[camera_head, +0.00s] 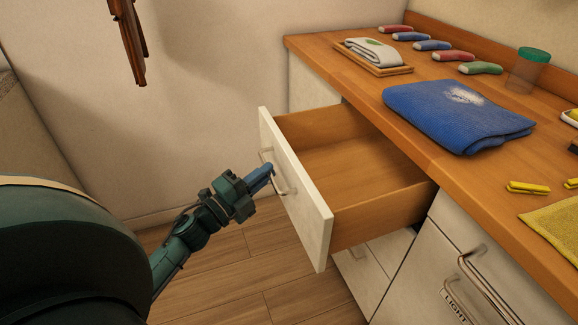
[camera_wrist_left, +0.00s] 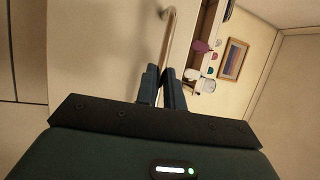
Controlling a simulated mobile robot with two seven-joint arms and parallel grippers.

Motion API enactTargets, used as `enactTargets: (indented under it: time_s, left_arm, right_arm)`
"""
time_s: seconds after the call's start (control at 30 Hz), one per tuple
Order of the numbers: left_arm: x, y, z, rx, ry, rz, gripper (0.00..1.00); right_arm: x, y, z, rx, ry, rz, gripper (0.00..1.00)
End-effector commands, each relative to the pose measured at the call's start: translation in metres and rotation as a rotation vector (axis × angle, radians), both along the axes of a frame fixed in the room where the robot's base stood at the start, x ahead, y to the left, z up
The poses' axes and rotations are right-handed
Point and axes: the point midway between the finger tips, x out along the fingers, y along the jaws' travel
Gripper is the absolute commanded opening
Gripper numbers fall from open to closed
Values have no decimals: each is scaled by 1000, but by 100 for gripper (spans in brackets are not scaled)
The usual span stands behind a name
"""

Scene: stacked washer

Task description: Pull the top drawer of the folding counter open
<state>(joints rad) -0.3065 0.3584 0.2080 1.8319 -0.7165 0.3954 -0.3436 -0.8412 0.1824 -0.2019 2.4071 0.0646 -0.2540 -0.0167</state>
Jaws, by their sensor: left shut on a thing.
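The top drawer (camera_head: 296,190) of the folding counter stands pulled well out, with its white front and bare wooden inside showing in the head view. Its inside is empty where I can see it. My left gripper (camera_head: 268,170) is at the drawer front, shut on the metal bar handle (camera_head: 279,180). In the left wrist view, the two blue fingers (camera_wrist_left: 165,88) close around the lower end of the handle (camera_wrist_left: 169,35). The folding counter's wooden top (camera_head: 356,93) runs along the right. My right gripper is in neither view.
On the counter lie a folded blue towel (camera_head: 440,112), a wooden tray (camera_head: 397,70) with a folded cloth, several coloured rolls (camera_head: 433,45), a green-lidded jar (camera_head: 528,72), yellow clips (camera_head: 527,187) and a yellow cloth (camera_head: 555,228). The floor (camera_head: 265,250) before the drawer is clear.

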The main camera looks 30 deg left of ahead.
Motion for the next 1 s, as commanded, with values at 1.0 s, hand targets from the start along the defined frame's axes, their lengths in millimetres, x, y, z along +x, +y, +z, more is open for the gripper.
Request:
enactTargets:
  time_s: [1.0]
  left_arm:
    - [-17, 14, 0, 0, -1, 0, 32]
  right_arm:
    - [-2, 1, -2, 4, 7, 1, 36]
